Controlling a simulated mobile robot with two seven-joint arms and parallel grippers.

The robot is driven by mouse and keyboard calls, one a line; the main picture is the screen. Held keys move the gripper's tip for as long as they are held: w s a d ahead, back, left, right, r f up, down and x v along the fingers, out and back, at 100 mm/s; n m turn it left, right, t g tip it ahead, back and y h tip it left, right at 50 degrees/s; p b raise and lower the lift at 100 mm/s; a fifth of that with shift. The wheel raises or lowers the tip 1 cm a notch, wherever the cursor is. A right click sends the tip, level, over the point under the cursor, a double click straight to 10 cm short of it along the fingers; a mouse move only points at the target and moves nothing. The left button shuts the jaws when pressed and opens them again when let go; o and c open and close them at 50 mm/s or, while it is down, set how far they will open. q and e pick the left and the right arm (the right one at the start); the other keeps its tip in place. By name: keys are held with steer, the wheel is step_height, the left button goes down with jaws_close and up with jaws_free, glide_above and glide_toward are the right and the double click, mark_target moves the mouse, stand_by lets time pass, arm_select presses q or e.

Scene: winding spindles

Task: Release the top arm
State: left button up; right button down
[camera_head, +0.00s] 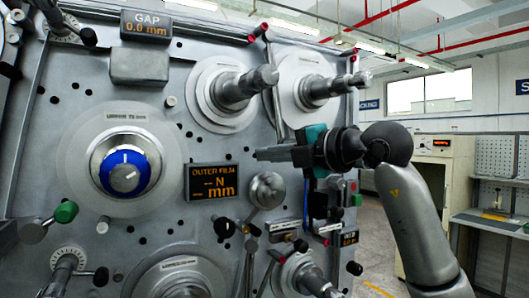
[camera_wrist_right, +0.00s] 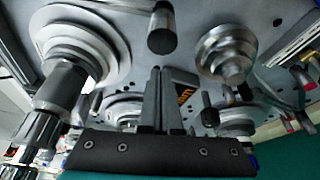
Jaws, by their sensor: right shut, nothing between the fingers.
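My right gripper (camera_head: 262,155) reaches in from the right in front of the grey machine panel. Its fingers are together and empty, pointing left, below the upper middle spindle (camera_head: 238,88) and above a round metal knob (camera_head: 267,190). In the right wrist view the shut fingers (camera_wrist_right: 162,85) stand upright in the middle, with spindles beyond. A red-tipped rod (camera_head: 258,32) sticks out at the panel's top, and a second upper spindle (camera_head: 325,89) is at the right. I cannot tell for sure which part is the top arm. My left gripper is not in view.
A large dial with a blue ring (camera_head: 125,172) sits on the left of the panel. The outer film display (camera_head: 213,182) is just left of my right fingertips. A green knob (camera_head: 66,212) sticks out lower left. Open floor and a workbench (camera_head: 495,222) lie to the right.

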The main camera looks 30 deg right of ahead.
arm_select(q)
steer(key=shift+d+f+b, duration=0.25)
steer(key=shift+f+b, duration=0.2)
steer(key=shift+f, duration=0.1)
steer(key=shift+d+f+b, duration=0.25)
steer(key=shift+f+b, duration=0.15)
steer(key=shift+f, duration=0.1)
arm_select(e)
steer(key=v, duration=0.9)
steer(key=shift+s+d, duration=0.2)
steer(key=shift+d, duration=0.2)
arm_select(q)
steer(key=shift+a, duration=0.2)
arm_select(e)
steer(key=shift+r, duration=0.1)
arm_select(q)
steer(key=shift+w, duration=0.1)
